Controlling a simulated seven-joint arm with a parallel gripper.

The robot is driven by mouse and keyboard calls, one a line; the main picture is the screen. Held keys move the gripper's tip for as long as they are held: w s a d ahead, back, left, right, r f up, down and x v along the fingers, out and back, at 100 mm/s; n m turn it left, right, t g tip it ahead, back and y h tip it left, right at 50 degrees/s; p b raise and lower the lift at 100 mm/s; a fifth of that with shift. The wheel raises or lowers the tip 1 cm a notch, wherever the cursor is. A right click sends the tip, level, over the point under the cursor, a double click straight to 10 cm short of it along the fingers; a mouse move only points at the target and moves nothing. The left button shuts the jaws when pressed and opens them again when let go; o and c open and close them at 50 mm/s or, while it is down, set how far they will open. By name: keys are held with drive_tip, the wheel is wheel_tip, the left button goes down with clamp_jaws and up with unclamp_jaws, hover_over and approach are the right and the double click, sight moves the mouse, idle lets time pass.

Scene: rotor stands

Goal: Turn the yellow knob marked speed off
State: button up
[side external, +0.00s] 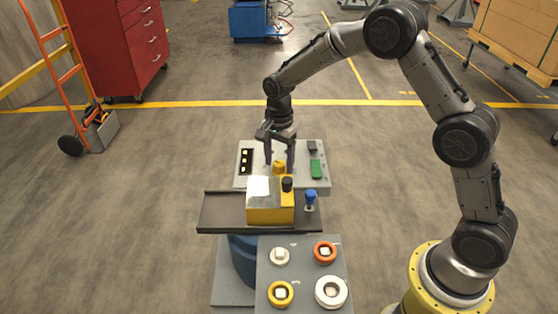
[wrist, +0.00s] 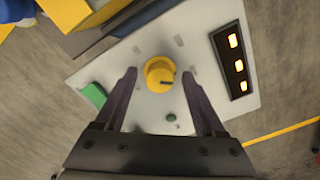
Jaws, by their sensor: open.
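The yellow knob (wrist: 158,72) sits on a pale panel (wrist: 205,32) in the wrist view, with a dark pointer mark toward its lower right side. It also shows in the side view (side external: 279,166), partly hidden behind the yellow box. My gripper (wrist: 160,78) is open, with its two dark fingers on either side of the knob and apart from it. In the side view my gripper (side external: 279,160) points down over the panel. I cannot read any marking at the knob.
The panel also carries a green switch (side external: 316,169) and a dark strip with several lit lamps (side external: 245,161). A nearer panel (side external: 304,277) holds several round knobs.

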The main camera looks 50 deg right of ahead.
drive_tip(key=shift+c, duration=0.4)
clamp_jaws()
